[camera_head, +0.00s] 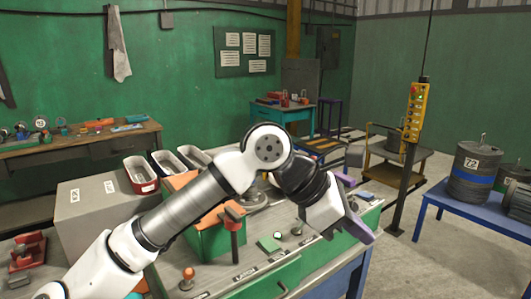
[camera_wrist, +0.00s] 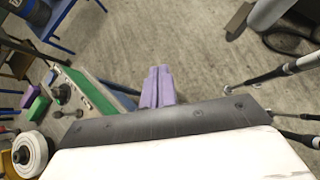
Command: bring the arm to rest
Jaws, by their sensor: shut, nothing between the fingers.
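My gripper (camera_head: 357,229) hangs at the end of my bent white and grey arm, over the right edge of the green workbench (camera_head: 318,256) in the head view. Its purple fingers are together and hold nothing. In the wrist view my gripper (camera_wrist: 158,88) also shows its two purple fingers side by side, above the bare floor just beyond the bench edge. The arm rises from the lower left, bends at an elbow above the bench, and drops to the wrist. It hides part of the bench top.
Red and white trays (camera_head: 140,175) sit at the left. A blue table (camera_head: 470,206) with drums is at the right.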

